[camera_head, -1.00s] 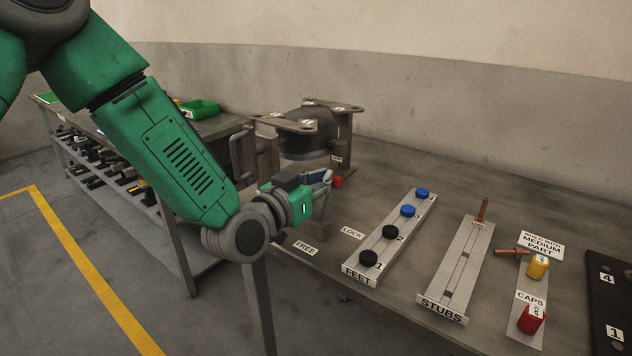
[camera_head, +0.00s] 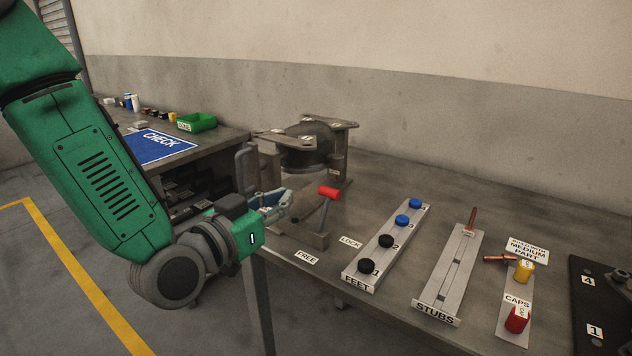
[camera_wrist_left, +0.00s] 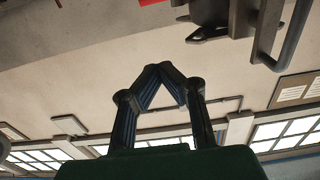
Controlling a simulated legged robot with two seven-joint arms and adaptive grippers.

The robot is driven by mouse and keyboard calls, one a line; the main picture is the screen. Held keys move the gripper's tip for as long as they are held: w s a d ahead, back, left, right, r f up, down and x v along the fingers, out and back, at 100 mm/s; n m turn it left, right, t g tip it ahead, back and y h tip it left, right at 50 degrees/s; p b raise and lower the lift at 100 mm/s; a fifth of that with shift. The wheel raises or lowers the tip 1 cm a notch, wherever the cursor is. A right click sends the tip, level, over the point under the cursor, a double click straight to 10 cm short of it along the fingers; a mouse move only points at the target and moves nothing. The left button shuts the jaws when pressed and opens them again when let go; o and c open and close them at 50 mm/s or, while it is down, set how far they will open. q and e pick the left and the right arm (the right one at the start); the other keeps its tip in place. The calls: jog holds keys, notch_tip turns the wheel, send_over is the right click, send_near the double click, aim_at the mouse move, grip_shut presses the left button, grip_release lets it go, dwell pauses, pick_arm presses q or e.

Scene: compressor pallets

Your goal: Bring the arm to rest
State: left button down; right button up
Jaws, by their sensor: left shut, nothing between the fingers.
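My left arm comes in from the left in the head view. Its gripper (camera_head: 278,205) is in front of the workbench's left end, beside a lever with a red handle (camera_head: 329,193). The gripper is apart from the lever as far as I can see. In the left wrist view the gripper (camera_wrist_left: 163,70) has its fingers shut together with nothing between them. A bit of red shows at the top edge of that view. My right gripper is in neither view.
A dark compressor (camera_head: 305,150) sits in a metal fixture behind the lever. The feet rack (camera_head: 393,250), stubs rack (camera_head: 452,262) and caps strip (camera_head: 510,300) lie to the right on the bench. A second table with a blue CHECK mat (camera_head: 158,146) and green bin (camera_head: 197,122) stands at left.

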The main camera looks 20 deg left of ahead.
pick_arm(q)
jog(key=s+a+f+n+g+y, duration=0.1)
jog(key=s+f+g, duration=0.3)
jog(key=f, duration=0.7)
jog(key=s+a+f+g+y, duration=0.15)
jog(key=s+f+g, duration=0.3)
jog(key=f, duration=0.65)
jog(key=s+a+f+n+g+y, duration=0.1)
jog(key=s+a+f+g+y, duration=0.1)
jog(key=s+f, duration=0.5)
jog(key=s+a+f+n+g+y, duration=0.1)
jog(key=s+a+f+g, duration=0.3)
jog(key=s, duration=1.1)
notch_tip(320, 180, down, 5)
jog(key=shift+s+a+r+g+y, duration=0.25)
jog(key=shift+g+y, duration=0.1)
jog(key=shift+g, duration=0.7)
jog(key=shift+w+f, duration=0.1)
jog(key=shift+w, duration=0.1)
